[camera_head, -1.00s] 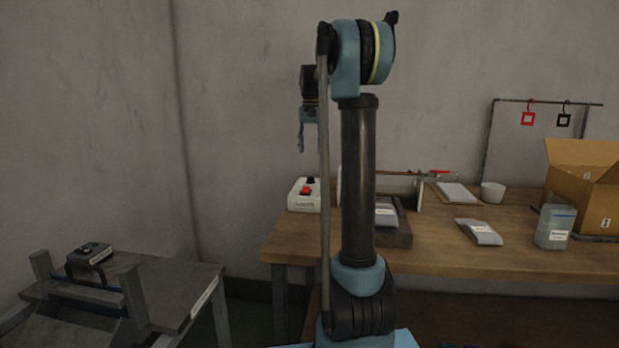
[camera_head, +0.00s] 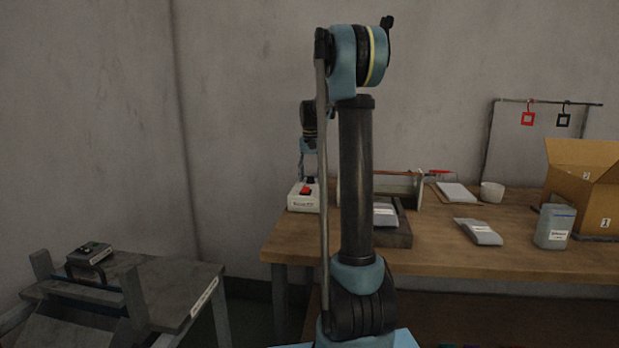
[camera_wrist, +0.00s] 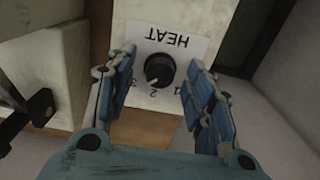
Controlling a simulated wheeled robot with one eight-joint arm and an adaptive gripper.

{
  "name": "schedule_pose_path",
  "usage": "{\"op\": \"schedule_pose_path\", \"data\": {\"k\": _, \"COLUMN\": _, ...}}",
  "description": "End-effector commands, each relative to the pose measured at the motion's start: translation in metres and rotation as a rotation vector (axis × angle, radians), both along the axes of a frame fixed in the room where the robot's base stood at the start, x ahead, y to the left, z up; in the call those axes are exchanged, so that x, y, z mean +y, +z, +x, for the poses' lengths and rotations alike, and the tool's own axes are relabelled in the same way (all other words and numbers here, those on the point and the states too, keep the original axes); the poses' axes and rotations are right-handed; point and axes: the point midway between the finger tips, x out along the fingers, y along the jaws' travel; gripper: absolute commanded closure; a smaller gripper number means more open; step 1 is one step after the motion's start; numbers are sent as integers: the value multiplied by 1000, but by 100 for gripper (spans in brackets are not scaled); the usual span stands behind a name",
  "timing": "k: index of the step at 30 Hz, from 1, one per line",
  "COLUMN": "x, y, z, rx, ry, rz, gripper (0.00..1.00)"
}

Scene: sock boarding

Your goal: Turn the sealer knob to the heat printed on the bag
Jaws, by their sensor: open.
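The heat knob (camera_wrist: 159,70) is black and round, on a white panel printed HEAT (camera_wrist: 168,40) that appears upside down in the wrist view. The numbers 1, 2 and 3 lie along its near side; a light mark on the knob seems to face the 2. My gripper (camera_wrist: 160,64) is open, with one blue finger on each side of the knob and gaps visible. In the head view the white control box (camera_head: 303,201) with a red switch is below my gripper. Grey labelled bags lie on the bench (camera_head: 481,232) and by the sealer (camera_head: 384,216); their print is too small to read.
A white cup (camera_head: 492,192) is behind. A side table (camera_head: 175,280) with a small device (camera_head: 90,253) is at the left. My arm hides part of the bench.

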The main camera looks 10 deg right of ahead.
Motion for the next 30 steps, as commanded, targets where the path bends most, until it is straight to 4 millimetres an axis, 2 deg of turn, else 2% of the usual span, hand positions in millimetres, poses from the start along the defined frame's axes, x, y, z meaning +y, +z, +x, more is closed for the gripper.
{"op": "schedule_pose_path", "data": {"k": 3, "x": 0, "y": 0, "z": 0, "rx": 0, "ry": 0, "rz": 0, "gripper": 52}}
{"op": "schedule_pose_path", "data": {"k": 5, "x": 0, "y": 0, "z": 0, "rx": 0, "ry": 0, "rz": 0, "gripper": 63}}
{"op": "schedule_pose_path", "data": {"k": 9, "x": 0, "y": 0, "z": 0, "rx": 0, "ry": 0, "rz": 0, "gripper": 95}}
{"op": "schedule_pose_path", "data": {"k": 10, "x": 0, "y": 0, "z": 0, "rx": 0, "ry": 0, "rz": 0, "gripper": 96}}
{"op": "schedule_pose_path", "data": {"k": 20, "x": 1, "y": 0, "z": 0, "rx": 0, "ry": 29, "rz": 0, "gripper": 96}}
{"op": "schedule_pose_path", "data": {"k": 30, "x": 1, "y": 0, "z": 0, "rx": 0, "ry": 234, "rz": 0, "gripper": 96}}
